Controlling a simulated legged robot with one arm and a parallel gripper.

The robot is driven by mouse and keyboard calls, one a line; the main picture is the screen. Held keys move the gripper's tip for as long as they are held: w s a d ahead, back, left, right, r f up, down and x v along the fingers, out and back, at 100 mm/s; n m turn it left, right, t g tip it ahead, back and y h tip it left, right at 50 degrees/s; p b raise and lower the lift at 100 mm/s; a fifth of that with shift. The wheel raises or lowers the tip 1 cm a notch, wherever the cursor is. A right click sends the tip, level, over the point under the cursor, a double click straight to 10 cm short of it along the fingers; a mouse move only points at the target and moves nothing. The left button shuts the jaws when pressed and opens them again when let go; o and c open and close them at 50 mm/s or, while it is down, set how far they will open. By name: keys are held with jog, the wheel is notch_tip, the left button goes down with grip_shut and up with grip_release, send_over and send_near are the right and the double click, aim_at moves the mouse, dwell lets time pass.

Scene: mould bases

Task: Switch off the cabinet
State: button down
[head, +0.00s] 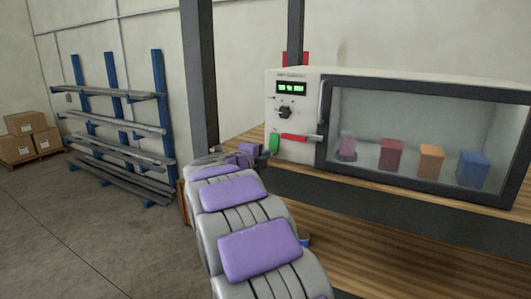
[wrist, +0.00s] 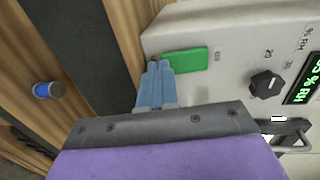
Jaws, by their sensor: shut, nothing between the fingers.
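The white cabinet (head: 290,155) stands on a wooden bench, with a lit green display (head: 291,88), a black knob (head: 284,112) and a red bar (head: 297,137) on its front panel. A green rectangular switch (head: 274,143) is at the panel's lower left; it also shows in the wrist view (wrist: 190,61). My gripper (wrist: 158,68) is shut and empty, its blue fingertips at the green switch's near end. Whether they touch it I cannot tell. In the head view my arm reaches towards the switch, and the fingers are hard to make out.
Behind the cabinet's glass door (head: 420,135) stand several coloured blocks. A dark post (head: 200,80) rises left of the cabinet. A rack (head: 118,130) of metal bars and cardboard boxes (head: 28,138) are farther left. A small blue-topped object (wrist: 47,90) shows in the wrist view.

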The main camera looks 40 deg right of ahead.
jog(key=shift+w+d+f, duration=0.1)
jog(key=shift+w+d, duration=0.15)
jog(key=shift+d, duration=0.45)
jog(key=shift+f, duration=0.1)
